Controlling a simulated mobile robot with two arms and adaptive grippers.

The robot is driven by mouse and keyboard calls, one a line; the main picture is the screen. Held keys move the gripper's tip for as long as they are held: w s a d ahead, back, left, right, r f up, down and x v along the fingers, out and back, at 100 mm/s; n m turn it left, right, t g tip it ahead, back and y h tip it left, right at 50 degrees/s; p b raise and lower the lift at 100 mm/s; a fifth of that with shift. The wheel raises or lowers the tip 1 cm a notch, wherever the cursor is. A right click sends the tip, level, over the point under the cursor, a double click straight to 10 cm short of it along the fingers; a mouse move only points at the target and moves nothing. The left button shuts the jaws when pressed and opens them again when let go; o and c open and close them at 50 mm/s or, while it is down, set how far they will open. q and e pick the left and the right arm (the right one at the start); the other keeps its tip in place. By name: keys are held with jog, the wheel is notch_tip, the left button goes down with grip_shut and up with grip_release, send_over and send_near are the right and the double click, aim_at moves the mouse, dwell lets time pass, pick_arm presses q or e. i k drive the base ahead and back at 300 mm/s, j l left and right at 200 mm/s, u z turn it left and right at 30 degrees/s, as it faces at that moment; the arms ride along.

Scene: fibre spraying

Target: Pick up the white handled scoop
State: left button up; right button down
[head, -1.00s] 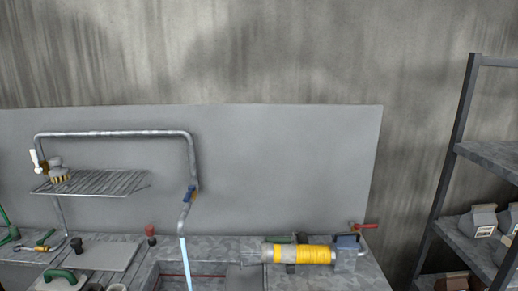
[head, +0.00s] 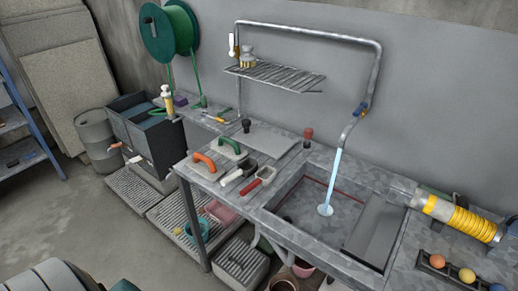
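A tool with a white handle and a dark head, which looks like the white handled scoop (head: 232,177), lies on the metal bench (head: 288,165) left of the sink. A red tool (head: 260,181) lies close to its right. An orange-handled float (head: 205,164) and a green-handled float (head: 229,148) sit to its left and behind it. Neither of my grippers is in view.
Water runs from a bent pipe (head: 376,75) into the sink (head: 310,209). A wire shelf (head: 275,76) hangs above the bench. Open floor (head: 70,215) lies left.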

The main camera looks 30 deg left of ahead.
aim_at(248, 167)
jog(key=u, duration=1.15)
